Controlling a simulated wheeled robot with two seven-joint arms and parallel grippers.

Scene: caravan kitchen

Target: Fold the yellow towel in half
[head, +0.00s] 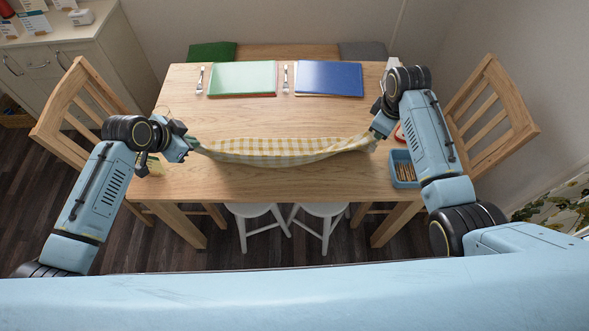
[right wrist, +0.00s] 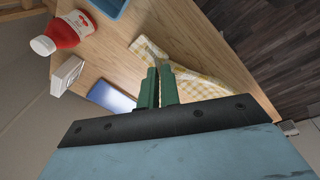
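The yellow and white checked towel (head: 285,150) hangs stretched between my two grippers above the near half of the table, sagging in the middle. My left gripper (head: 192,146) is shut on the towel's left end. My right gripper (head: 376,136) is at the towel's right end. In the right wrist view my right gripper's green fingers (right wrist: 158,72) are close together with the towel's corner at their tips, and the towel (right wrist: 195,68) stretches away to the right. How much of the towel's lower edge touches the table is unclear.
A green mat (head: 242,78) and a blue mat (head: 328,78) with forks lie at the table's (head: 270,112) far side. A blue container (head: 404,170) stands at the right edge. The right wrist view shows a red bottle (right wrist: 62,32). Wooden chairs (head: 490,110) flank the table.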

